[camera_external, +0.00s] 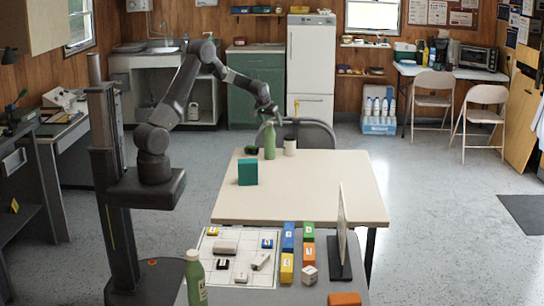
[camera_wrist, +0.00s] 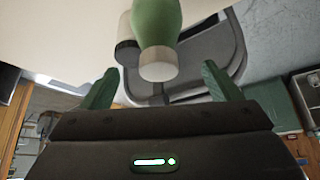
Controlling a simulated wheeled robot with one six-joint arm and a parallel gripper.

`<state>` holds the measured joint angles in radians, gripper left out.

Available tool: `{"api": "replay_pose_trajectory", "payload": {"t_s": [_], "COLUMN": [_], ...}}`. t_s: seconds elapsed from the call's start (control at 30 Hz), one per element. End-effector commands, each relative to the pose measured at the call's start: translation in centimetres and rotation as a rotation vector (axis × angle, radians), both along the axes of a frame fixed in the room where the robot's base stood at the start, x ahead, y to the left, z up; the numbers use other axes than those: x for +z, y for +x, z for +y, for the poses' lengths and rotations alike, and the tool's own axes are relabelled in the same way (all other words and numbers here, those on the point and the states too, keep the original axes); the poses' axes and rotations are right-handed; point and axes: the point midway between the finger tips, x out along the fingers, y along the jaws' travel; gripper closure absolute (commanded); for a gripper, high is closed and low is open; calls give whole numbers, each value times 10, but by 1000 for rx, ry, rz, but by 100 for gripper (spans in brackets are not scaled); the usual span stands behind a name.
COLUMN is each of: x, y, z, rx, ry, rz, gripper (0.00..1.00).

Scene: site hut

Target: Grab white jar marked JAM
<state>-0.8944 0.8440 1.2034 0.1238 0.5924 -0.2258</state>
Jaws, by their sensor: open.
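A plain whitish jar (camera_external: 290,147) stands upright near the far edge of the cream table, just right of a green bottle (camera_external: 269,142). No lettering on the jar is readable. My gripper (camera_external: 268,112) is open above the bottle's top, up and left of the jar. In the wrist view, which looks upside down, the green bottle (camera_wrist: 156,25) with its pale cap lies ahead between my two spread green fingers (camera_wrist: 159,76), with nothing clearly gripped. A whitish object (camera_wrist: 125,27), possibly the jar, is partly hidden beside the bottle there.
A teal box (camera_external: 247,172) and a small dark item (camera_external: 251,150) share the cream table (camera_external: 320,195). A dark chair (camera_external: 312,133) stands behind its far edge. The nearer table holds several coloured boxes, an upright panel (camera_external: 342,235) and another green bottle (camera_external: 195,280). The cream table's right side is clear.

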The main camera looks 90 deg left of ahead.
Motion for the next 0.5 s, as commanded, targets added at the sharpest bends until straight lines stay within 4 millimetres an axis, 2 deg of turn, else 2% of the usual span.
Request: {"api": "replay_pose_trajectory", "payload": {"t_s": [0.2,0.27,0.5], "x": [100,93,93], "y": [1,3,15], "z": [1,2,12], "rx": [0,61,390], "ry": [11,-24,-151], "rz": [-9,-31,-188], "gripper": [16,16,16]}}
